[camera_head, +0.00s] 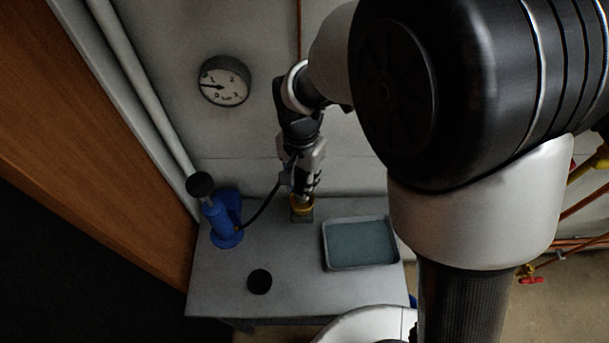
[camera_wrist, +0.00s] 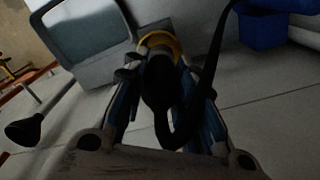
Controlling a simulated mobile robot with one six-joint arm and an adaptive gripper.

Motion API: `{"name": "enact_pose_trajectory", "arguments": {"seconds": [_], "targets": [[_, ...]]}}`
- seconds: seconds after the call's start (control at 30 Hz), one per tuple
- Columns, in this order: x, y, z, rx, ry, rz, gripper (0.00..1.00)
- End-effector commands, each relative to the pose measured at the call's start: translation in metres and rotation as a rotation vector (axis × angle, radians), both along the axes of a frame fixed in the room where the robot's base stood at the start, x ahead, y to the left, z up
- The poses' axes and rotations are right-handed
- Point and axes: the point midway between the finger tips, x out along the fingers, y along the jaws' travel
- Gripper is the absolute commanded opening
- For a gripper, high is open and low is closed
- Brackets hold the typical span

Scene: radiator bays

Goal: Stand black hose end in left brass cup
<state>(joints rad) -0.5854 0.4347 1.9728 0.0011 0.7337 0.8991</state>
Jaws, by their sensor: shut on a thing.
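My gripper (camera_head: 305,188) points down over the grey bench and is shut on the black hose end (camera_wrist: 158,80). In the wrist view the hose end lies between the two fingers of my gripper (camera_wrist: 161,70). The black hose (camera_head: 262,204) runs from the blue pump (camera_head: 222,222) to my gripper, and bends back beside the fingers in the wrist view. One brass cup (camera_head: 302,207) shows directly under my fingertips; its yellow rim (camera_wrist: 160,39) appears just past the hose end. I cannot tell whether the hose end is inside the cup or just above it.
A grey tray with a blue-green inside (camera_head: 325,256) stands right of the cup. A small black round object (camera_head: 259,281) lies toward the bench front. A gauge (camera_head: 223,81) hangs on the wall behind. A pale pipe and brown panel border the left side.

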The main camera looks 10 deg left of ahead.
Motion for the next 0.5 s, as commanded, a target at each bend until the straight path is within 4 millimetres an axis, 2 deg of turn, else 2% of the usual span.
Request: {"name": "enact_pose_trajectory", "arguments": {"seconds": [0.3, 0.5], "targets": [[0.0, 0.0, -0.041, -0.001, 0.001, 0.0, 0.0], [0.0, 0.0, -0.042, 0.001, -0.001, 0.0, 0.0]]}}
